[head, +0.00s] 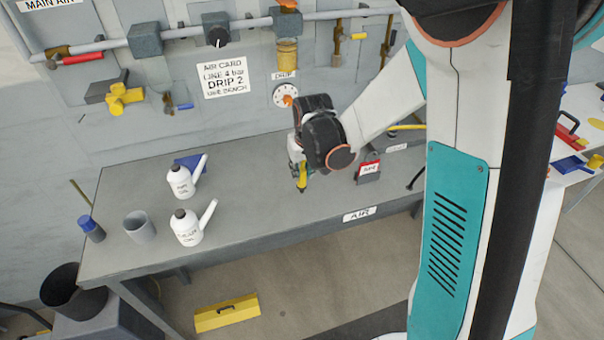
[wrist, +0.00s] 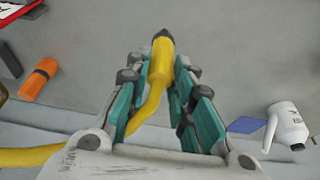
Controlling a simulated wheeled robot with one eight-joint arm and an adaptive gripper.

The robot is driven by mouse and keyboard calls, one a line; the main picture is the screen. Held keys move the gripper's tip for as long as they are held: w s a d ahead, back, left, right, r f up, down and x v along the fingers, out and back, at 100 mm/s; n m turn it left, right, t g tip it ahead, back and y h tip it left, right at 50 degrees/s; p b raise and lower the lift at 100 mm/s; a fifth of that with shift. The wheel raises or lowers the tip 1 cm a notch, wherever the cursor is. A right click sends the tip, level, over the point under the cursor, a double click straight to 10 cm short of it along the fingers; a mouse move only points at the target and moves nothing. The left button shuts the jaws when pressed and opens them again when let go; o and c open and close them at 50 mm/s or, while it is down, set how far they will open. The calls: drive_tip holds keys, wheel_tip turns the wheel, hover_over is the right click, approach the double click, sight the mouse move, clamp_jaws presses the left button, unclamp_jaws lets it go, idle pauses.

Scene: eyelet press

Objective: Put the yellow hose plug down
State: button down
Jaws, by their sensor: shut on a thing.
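The yellow hose plug (wrist: 161,58) is in my gripper (wrist: 163,72), between the teal-padded fingers in the wrist view. Its dark tip points away from my wrist, and its yellow hose runs back to the lower left. In the head view, my gripper (head: 301,184) points down over the grey bench (head: 262,205), and the plug's yellow body (head: 302,172) shows at its end. The tip is close to the bench top; I cannot tell whether it touches. My arm hides part of the bench behind the gripper.
A dark block with a red-and-white tag (head: 369,171) stands right of my gripper. The bench middle is clear.

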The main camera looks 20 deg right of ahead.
drive_tip(key=shift+f, duration=0.8)
drive_tip(key=c, duration=1.4)
unclamp_jaws()
drive_tip(key=shift+f, duration=0.1)
drive_tip(key=p+v, duration=0.3)
drive_tip(key=v, duration=0.8)
drive_tip(key=s+r+t, duration=0.2)
drive_tip(key=s+r, duration=0.3)
drive_tip(key=s, duration=0.5)
drive_tip(key=s+r+t, duration=0.1)
drive_tip(key=s+r, duration=0.5)
drive_tip(key=s, duration=0.3)
drive_tip(key=shift+s+t, duration=0.4)
